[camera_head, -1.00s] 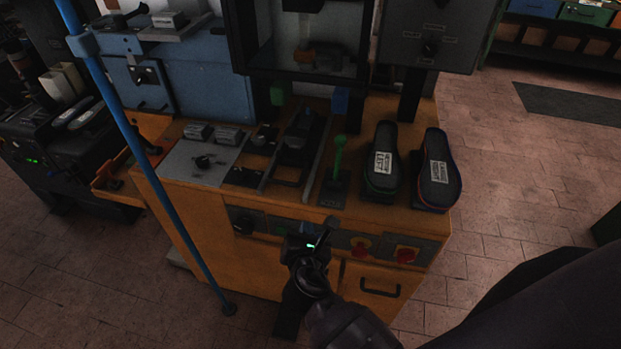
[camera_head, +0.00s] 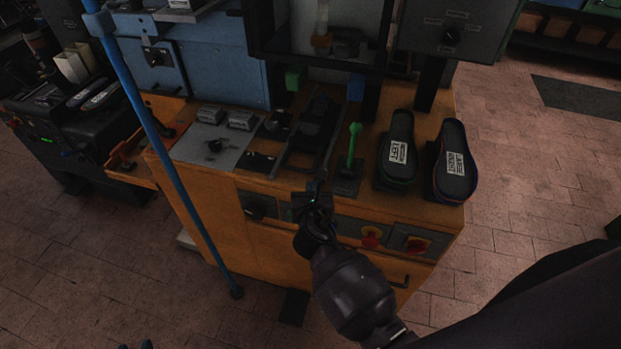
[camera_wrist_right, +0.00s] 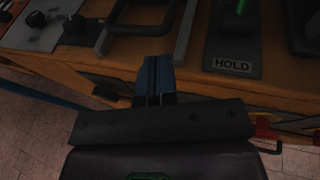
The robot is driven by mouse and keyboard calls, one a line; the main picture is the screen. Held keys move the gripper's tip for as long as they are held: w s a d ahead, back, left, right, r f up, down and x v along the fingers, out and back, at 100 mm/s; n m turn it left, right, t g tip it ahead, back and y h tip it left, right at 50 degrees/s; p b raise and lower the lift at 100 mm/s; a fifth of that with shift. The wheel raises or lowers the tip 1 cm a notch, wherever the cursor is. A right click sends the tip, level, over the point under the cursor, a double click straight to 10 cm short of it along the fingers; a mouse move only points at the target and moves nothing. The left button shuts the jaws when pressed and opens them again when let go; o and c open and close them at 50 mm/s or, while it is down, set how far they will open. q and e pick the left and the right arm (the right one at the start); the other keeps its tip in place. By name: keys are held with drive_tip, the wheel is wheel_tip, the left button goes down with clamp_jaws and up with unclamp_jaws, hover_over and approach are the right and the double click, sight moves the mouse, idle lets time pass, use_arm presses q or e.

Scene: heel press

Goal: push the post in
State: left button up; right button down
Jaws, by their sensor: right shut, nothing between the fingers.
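The black slide (camera_head: 315,122), which I take to be the post, sits between two rails on the orange bench top. Which part the task calls the post is not certain from the picture. My right gripper (camera_head: 316,188) is shut and empty at the bench's front edge, in front of the rails. In the right wrist view its closed blue fingers (camera_wrist_right: 154,72) point at the dark rail frame (camera_wrist_right: 140,28); contact cannot be told. A green-knobbed lever (camera_head: 353,143) stands right of the rails; its plate reads HOLD (camera_wrist_right: 232,65).
Two black soles, left (camera_head: 396,153) and right (camera_head: 455,165), lie on the bench's right side. A grey plate with a knob (camera_head: 213,147) is left. A blue pole (camera_head: 160,135) rises at left.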

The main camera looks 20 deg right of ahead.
use_arm(q)
drive_tip(key=shift+f, duration=0.15)
use_arm(e)
drive_tip(key=shift+x, duration=2.7)
